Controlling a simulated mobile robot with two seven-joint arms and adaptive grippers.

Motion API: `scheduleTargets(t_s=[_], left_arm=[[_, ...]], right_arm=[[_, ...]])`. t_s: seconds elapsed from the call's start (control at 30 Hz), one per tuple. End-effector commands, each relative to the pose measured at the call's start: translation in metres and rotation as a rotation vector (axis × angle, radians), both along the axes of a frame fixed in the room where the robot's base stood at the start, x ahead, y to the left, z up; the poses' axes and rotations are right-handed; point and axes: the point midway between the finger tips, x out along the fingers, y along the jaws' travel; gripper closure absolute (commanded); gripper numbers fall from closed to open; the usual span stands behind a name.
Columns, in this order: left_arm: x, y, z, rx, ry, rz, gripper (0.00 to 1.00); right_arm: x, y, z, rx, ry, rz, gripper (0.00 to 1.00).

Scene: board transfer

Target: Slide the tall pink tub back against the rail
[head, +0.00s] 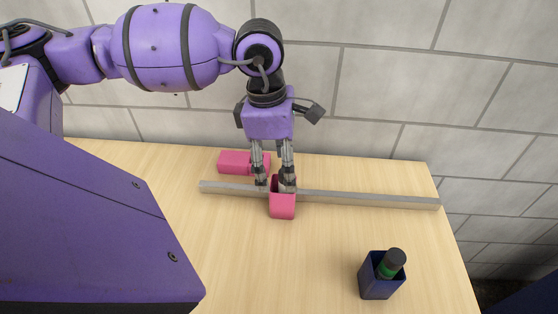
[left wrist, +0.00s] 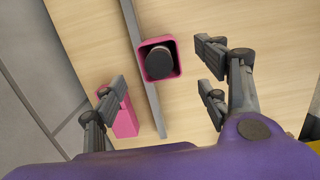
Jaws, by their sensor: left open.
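The tall pink tub (head: 283,207) stands upright at the front side of the grey rail (head: 370,200). In the left wrist view the tub (left wrist: 176,70) holds a dark round-topped object (left wrist: 158,62). Its rear edge looks very near the rail (left wrist: 140,60); I cannot tell whether they touch. My left gripper (head: 274,184) is open and points down over the rail and the tub's rear part, partly hiding the tub's opening. In the wrist view its fingers are spread wide, with nothing gripped. My right gripper is not in view.
A pink block (head: 234,162) lies behind the rail, left of the tub. A tiled wall (head: 400,90) rises behind the table. The wooden table (head: 330,240) between the tubs is clear.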

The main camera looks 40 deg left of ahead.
Motion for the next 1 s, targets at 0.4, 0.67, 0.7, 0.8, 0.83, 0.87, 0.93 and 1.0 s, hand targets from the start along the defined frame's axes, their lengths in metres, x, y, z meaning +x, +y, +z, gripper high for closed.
scheduleTargets(t_s=[0.4, 0.67, 0.7, 0.8, 0.83, 0.87, 0.93, 1.0], left_arm=[[0.003, -0.007, -0.059, -0.002, 0.003, 0.002, 0.33], [0.004, -0.007, -0.072, -0.001, 0.001, 0.002, 0.33], [0.004, -0.007, -0.072, -0.001, 0.001, 0.002, 0.33], [0.004, -0.007, -0.072, -0.001, 0.001, 0.002, 0.33], [0.004, -0.007, -0.072, -0.001, 0.001, 0.002, 0.33], [0.004, -0.007, -0.072, -0.001, 0.001, 0.002, 0.33], [0.004, -0.007, -0.072, -0.001, 0.001, 0.002, 0.41], [0.004, -0.007, -0.071, -0.001, 0.001, 0.002, 0.5]], right_arm=[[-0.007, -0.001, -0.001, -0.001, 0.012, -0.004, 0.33], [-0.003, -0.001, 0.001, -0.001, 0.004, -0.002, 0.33], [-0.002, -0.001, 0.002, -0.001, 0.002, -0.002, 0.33], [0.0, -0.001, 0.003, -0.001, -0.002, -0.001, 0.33], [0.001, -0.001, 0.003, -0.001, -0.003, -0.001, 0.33], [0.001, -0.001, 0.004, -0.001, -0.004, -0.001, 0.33], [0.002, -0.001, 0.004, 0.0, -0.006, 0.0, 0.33], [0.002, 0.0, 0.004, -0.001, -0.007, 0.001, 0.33]])
